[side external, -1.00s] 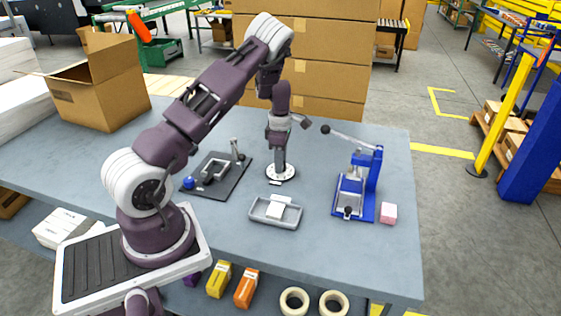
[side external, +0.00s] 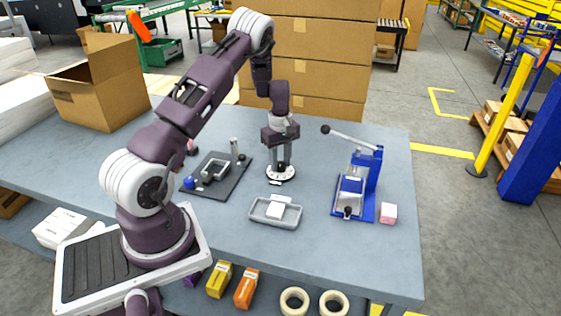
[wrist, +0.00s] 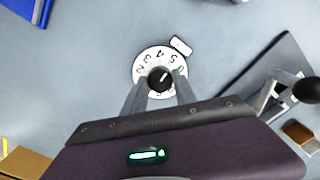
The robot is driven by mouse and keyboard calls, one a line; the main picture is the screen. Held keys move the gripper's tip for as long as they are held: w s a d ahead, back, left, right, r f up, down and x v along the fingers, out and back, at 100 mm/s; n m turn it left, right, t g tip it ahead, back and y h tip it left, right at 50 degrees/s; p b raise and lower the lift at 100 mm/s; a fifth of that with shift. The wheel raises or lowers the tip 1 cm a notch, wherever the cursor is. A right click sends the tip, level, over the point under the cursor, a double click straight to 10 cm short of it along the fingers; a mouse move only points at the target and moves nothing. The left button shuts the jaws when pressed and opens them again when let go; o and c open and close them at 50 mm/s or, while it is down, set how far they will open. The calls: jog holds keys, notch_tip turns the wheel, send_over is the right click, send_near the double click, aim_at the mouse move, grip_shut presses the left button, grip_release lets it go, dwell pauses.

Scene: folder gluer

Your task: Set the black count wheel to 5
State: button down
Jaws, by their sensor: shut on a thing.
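The count wheel is a black round knob (wrist: 160,79) at the middle of a white numbered dial (wrist: 143,66) in the wrist view. A pale pointer mark on the knob points to the upper right, roughly toward the 5 and the number beside it; I cannot tell exactly which. My gripper (wrist: 159,88) is shut on the knob, with one finger on each side. The fingers hide part of the dial's lower numbers.
A grey tray (side external: 259,217) with a white block lies in front of the dial. A dark plate (side external: 215,190) with a clamp fixture and blue knob is at left. A blue lever press (side external: 365,185) and a pink block (side external: 388,213) are at right.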

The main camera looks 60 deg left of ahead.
aim_at(280, 164)
jog(key=shift+m, duration=0.4)
jog(key=c, duration=1)
grip_release()
jog(key=shift+r, duration=0.15)
notch_tip(280, 164, up, 7)
jog(key=shift+f, duration=0.1)
